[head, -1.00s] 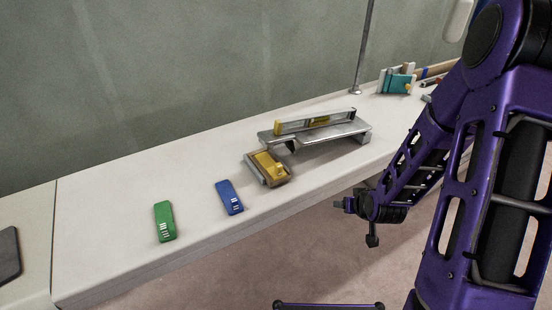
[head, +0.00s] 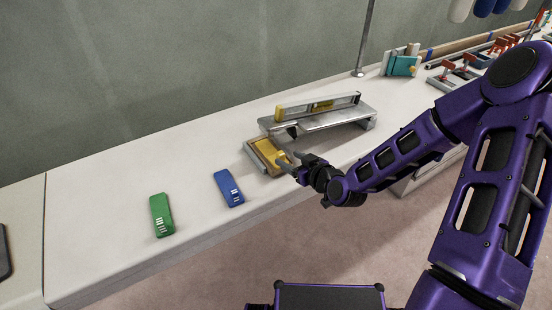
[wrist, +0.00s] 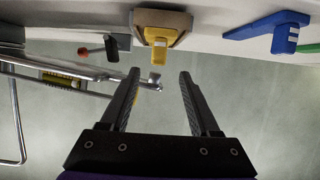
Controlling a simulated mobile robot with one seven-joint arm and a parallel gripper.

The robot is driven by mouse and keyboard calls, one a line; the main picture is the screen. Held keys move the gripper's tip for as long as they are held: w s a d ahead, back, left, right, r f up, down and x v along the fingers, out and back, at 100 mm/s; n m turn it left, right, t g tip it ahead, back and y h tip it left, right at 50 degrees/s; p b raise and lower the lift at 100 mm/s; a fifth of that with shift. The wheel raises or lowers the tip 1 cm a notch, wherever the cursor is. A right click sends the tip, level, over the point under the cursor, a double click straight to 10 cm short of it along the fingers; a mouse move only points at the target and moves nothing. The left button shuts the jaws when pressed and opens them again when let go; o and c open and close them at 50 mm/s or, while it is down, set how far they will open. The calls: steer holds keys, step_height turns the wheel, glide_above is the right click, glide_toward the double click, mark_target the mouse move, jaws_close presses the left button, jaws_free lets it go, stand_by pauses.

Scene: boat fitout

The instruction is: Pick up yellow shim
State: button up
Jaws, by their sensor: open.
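The yellow shim (head: 270,151) lies in a tan tray (head: 258,160) near the front edge of the white bench, just in front of the metal stand. In the wrist view the yellow shim (wrist: 160,51) shows at top centre, with its narrow end toward me, in the tan holder (wrist: 178,21). My gripper (head: 290,160) is at the tray's right side in the head view, close to the shim. In the wrist view its two fingers (wrist: 157,82) are apart with nothing between them, and the shim is beyond the fingertips. Whether a finger touches the tray cannot be told.
A blue shim (head: 229,188) and a green shim (head: 162,215) lie to the left on the bench. A metal stand (head: 335,121) bearing a spirit level (head: 300,110) is close behind the tray. A post (head: 365,40) stands farther back.

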mark_target(283, 157)
steer(key=shift+x, duration=1.05)
steer(key=shift+d+f+b+x, duration=0.1)
steer(key=shift+f+b+x, duration=0.1)
steer(key=shift+x, duration=1.2)
steer(key=shift+d+f+b+x, duration=0.15)
steer(key=shift+x, duration=1.2)
jaws_close()
